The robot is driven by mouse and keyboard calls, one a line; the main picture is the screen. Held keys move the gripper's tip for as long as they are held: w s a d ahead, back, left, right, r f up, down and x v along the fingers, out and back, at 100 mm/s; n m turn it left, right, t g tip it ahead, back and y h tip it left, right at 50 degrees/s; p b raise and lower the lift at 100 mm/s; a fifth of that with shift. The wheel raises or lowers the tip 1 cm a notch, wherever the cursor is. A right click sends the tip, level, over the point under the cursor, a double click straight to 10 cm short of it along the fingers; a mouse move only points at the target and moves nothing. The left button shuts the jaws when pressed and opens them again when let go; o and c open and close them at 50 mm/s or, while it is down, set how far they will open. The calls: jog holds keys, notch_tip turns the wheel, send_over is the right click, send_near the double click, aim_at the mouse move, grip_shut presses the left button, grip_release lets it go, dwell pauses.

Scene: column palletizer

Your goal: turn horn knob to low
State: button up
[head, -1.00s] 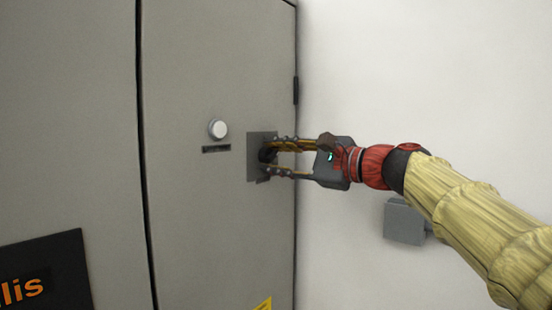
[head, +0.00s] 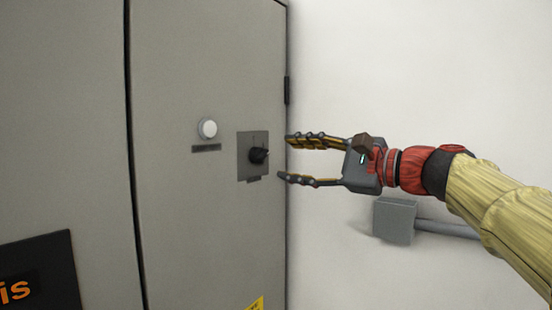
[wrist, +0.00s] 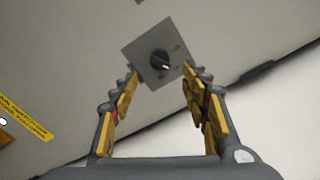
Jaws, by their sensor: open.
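The horn knob is a small black rotary knob (head: 258,155) on a square grey plate (head: 246,138) on the cabinet door. In the wrist view the knob (wrist: 159,59) sits ahead of my fingers, with a light pointer line toward the lower right of that picture. Small marks on the plate are too blurred to read. My gripper (head: 283,158) is open and empty, to the right of the knob and apart from it. In the wrist view its fingers (wrist: 160,82) are spread on either side below the plate.
A white round button (head: 208,128) with a dark label is left of the plate. The grey cabinet door (head: 200,230) has a yellow warning sticker (head: 256,303) low down. A grey box (head: 394,222) with a conduit is on the white wall. The space between gripper and knob is clear.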

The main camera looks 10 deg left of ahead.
jog(key=shift+v, duration=2.2)
jog(key=s+d+f+n+h+b, duration=0.1)
jog(key=d+f+n+h, duration=0.2)
jog(key=f, duration=1)
jog(key=d+f+n+h, duration=0.1)
jog(key=d+f+h, duration=0.35)
jog(key=f, duration=0.85)
jog(key=s+d+f+n+h+b, duration=0.2)
jog(key=s+d+f, duration=0.4)
jog(key=f, duration=0.5)
jog(key=s+d+f+n+g+h+b, duration=0.1)
jog(key=s+d+f+h+b, duration=0.3)
jog(key=s+f, duration=0.6)
jog(key=s+d+f+n+h+b, duration=0.3)
jog(key=s+d+f, duration=0.5)
jog(key=f, duration=0.3)
jog(key=shift+s+d+f+b, duration=0.2)
jog(key=shift+s+f+b, duration=0.15)
jog(key=shift+s+b, duration=0.4)
jog(key=shift+w+r, duration=0.1)
jog(key=shift+w, duration=0.1)
jog(key=shift+c, duration=0.2)
